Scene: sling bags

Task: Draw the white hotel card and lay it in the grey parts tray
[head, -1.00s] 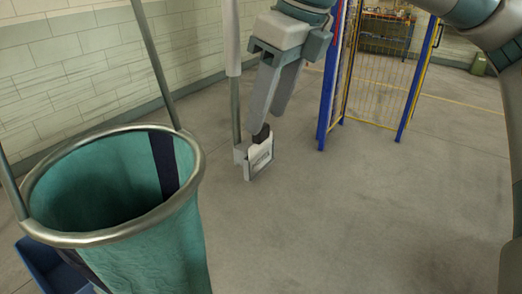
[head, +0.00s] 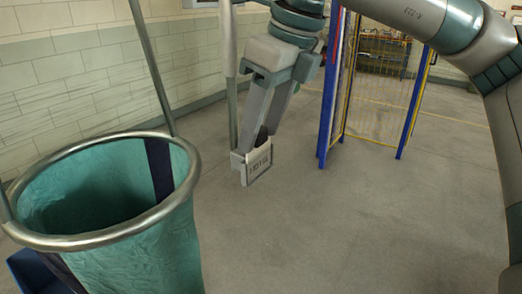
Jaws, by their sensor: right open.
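I cannot make out the grey parts tray. My left gripper is not in view.
A large teal fabric bag on a metal ring (head: 196,180) fills the left front, with a blue thing (head: 35,272) below it. Blue posts (head: 328,100) with a yellow mesh gate stand behind. The grey floor at the right is clear.

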